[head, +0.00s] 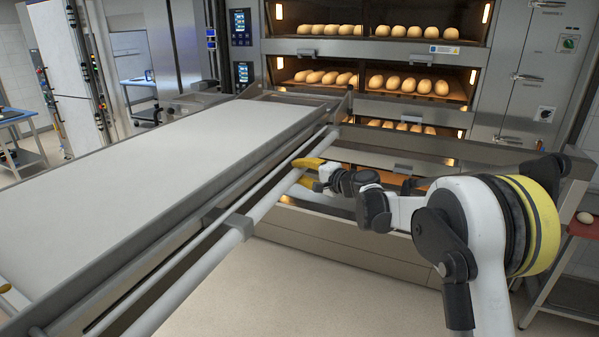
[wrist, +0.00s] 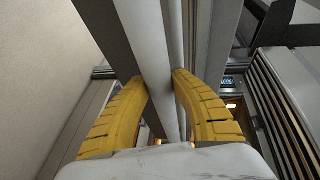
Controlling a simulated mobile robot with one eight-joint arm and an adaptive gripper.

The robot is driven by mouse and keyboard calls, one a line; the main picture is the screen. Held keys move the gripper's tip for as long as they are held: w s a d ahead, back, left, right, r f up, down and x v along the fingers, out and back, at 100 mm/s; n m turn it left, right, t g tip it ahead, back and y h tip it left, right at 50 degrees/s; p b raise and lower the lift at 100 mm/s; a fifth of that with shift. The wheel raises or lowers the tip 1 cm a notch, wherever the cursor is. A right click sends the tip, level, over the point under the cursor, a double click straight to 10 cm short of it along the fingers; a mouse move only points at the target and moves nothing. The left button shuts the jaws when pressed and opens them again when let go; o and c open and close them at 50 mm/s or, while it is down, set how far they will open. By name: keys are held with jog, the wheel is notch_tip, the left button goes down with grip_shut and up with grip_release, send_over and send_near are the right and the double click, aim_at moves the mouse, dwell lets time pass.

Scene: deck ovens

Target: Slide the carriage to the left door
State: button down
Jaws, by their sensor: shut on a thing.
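The carriage (head: 130,190) is a long, pale flat bed in a grey metal frame. It reaches from the lower left up to the front of the deck oven in the head view. A white round bar (head: 215,240) runs along its right side. My gripper (head: 305,171) has yellow fingers and is shut on this bar near its oven end. In the wrist view the two yellow fingers (wrist: 160,85) sit on either side of the white bar (wrist: 146,40). The oven's left doors (head: 350,75) are open behind the carriage, with rolls inside.
A crosswise rail (head: 430,158) runs in front of the oven, right of the carriage. A tall grey cabinet door (head: 525,70) stands at the right. Control screens (head: 241,28) are left of the oven. A blue table (head: 18,116) stands far left. Open floor lies below the bar.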

jog(key=shift+w+a, duration=0.2)
jog(key=shift+a, duration=0.3)
jog(key=shift+w+a, duration=0.2)
jog(key=shift+a, duration=0.3)
jog(key=c, duration=1.1)
grip_release()
jog(key=shift+o, duration=0.2)
jog(key=shift+a, duration=0.1)
jog(key=shift+s+d, duration=0.3)
jog(key=shift+d, duration=0.15)
jog(key=v, duration=1.1)
jog(key=shift+r, duration=0.2)
jog(key=shift+s, duration=0.1)
